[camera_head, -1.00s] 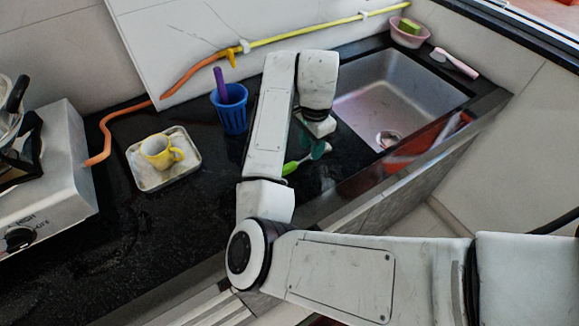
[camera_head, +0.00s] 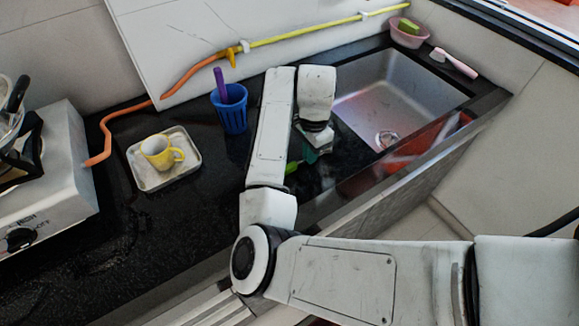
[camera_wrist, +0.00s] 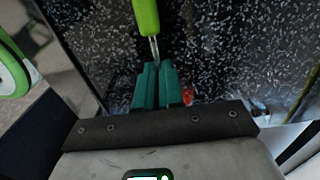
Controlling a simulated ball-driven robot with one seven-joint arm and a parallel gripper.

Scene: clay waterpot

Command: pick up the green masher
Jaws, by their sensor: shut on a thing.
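The green masher (camera_head: 292,167) is on the black counter just left of the sink; in the head view only part of its bright green handle shows beside my gripper. In the wrist view its green handle (camera_wrist: 146,16) points away at the top, with a thin metal shaft running down to my gripper. My gripper (camera_wrist: 156,72), with teal fingers, is shut on the masher at the shaft. The fingers also show low over the counter in the head view (camera_head: 312,155). The masher's head is hidden behind the fingers and gripper body.
A blue cup (camera_head: 233,118) with a purple-handled thing stands left of my arm. A yellow mug (camera_head: 156,150) sits on a tray (camera_head: 150,184). The sink (camera_head: 405,95) is to the right, with a pink bowl (camera_head: 411,39) and a brush (camera_head: 457,64) behind it.

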